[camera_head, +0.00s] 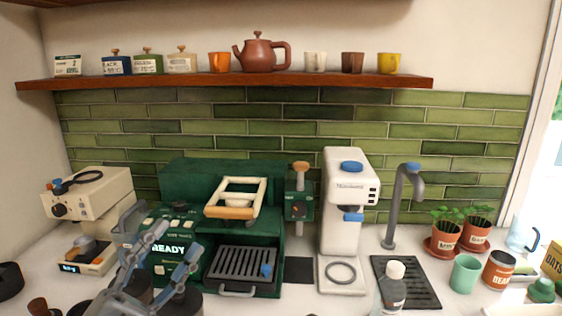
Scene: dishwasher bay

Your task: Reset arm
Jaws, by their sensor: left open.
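My left gripper (176,243) comes up from the lower left in the head view. Its two grey-blue fingers are spread apart with nothing between them. It is in front of the lower left part of a green coffee machine (225,176) marked "READY" and hides part of it. I cannot tell from this view whether the fingers touch the machine. My right gripper is not in view.
A cream grinder (97,197) stands left, a white machine (342,215) right of centre. A grey tap (392,210) rises behind a dark drain mat (418,285). A bottle (393,290), green cup (465,273) and potted plants (445,235) crowd the right. A wooden shelf (200,80) holds a teapot (259,54).

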